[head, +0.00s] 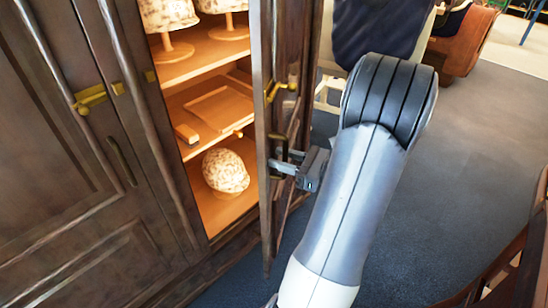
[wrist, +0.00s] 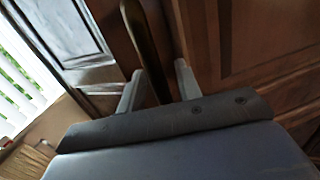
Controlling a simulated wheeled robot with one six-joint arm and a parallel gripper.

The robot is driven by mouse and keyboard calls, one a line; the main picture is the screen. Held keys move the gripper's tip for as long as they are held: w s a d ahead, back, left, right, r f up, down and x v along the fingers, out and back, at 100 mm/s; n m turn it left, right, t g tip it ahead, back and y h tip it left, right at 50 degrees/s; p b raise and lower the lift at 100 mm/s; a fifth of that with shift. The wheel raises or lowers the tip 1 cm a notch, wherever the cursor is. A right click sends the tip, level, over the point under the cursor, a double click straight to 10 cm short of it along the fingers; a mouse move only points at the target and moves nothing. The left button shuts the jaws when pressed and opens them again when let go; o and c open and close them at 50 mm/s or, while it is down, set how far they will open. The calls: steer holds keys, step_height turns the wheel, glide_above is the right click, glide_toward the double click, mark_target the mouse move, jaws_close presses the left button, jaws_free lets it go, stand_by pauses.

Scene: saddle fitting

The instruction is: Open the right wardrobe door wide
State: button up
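The right wardrobe door (head: 291,60) is dark wood and stands swung out from the cabinet, seen nearly edge-on in the head view. Shelves show to its left. A dark bar handle (wrist: 147,45) on the door runs between my gripper's fingers in the wrist view. My gripper (head: 280,165) is at the handle, at about the door's mid-height. In the wrist view my gripper (wrist: 158,88) has its two fingers apart, one on each side of the bar, with slim gaps showing. Contact with the bar is hard to tell.
The left wardrobe door (head: 50,150) is shut. The lit shelves (head: 215,105) hold patterned caps on stands, a tray and a round patterned item (head: 225,171). A chair (head: 380,30) stands behind my arm. Blue-grey floor (head: 450,150) is free at right; a curved wooden piece (head: 500,270) is at lower right.

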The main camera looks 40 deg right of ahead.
steer(key=shift+w+a, duration=0.25)
